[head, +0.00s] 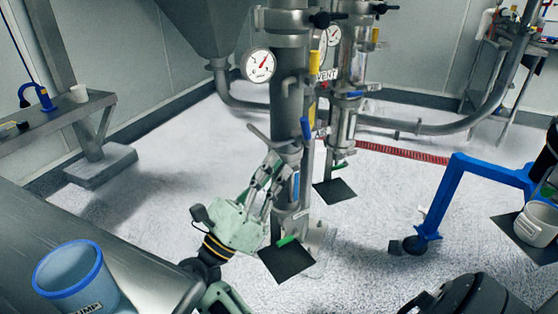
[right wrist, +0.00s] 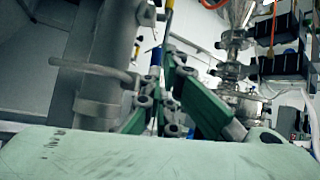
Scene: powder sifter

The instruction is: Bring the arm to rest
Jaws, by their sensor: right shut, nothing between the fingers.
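My right gripper (head: 267,170) is in the middle of the head view, in front of the steel pipe column (head: 288,100). Its pale green body and fingers point up toward a handle on the column. The fingers are shut with nothing between them. In the right wrist view the green fingers (right wrist: 165,105) are close together, with the steel pipe (right wrist: 110,55) and a bar handle (right wrist: 90,68) to their left. I cannot tell whether the fingertips touch the column. My left gripper is not in view.
A blue-rimmed container (head: 75,275) stands at the lower left by a large steel cylinder (head: 120,250). A blue wheeled frame (head: 445,195) stands at the right. Black mats (head: 287,264) lie under the pipes. A steel bench (head: 60,110) is at the left. White floor between is open.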

